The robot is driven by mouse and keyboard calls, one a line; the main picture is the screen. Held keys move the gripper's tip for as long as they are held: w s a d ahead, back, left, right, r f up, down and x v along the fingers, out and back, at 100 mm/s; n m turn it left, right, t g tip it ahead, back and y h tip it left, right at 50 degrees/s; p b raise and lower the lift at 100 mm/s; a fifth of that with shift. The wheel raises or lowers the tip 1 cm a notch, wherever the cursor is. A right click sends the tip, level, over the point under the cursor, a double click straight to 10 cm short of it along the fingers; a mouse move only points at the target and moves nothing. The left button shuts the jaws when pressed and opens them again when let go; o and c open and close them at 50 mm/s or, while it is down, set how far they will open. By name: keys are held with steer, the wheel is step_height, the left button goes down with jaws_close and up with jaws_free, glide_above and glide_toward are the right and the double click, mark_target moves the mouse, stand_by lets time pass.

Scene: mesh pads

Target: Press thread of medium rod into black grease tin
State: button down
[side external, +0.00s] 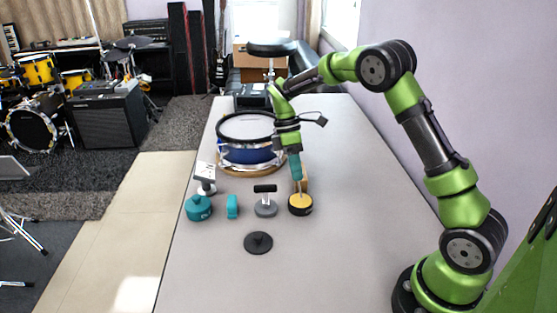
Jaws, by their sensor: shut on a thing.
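The black grease tin (301,211) stands on the table, round and dark, with a yellow top surface of grease. My gripper (296,176) points down right above it, with a teal section at its lower end. It is shut on a thin upright rod (300,188), which I take to be the medium rod. The rod's lower end reaches the yellow surface. I cannot tell whether its thread is touching the grease or in it, as it is too small here.
A grey round base with a black T-shaped handle (265,203) stands just left of the tin. Further left are a teal block (232,207), a teal round container (198,208) and a tilted display (205,175). A black disc (258,243) lies in front; a drum (250,148) stands behind. The table's right side is clear.

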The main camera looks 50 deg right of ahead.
steer(key=shift+f, duration=0.6)
stand_by(1.3)
step_height(320, 180, up, 7)
stand_by(0.9)
stand_by(0.4)
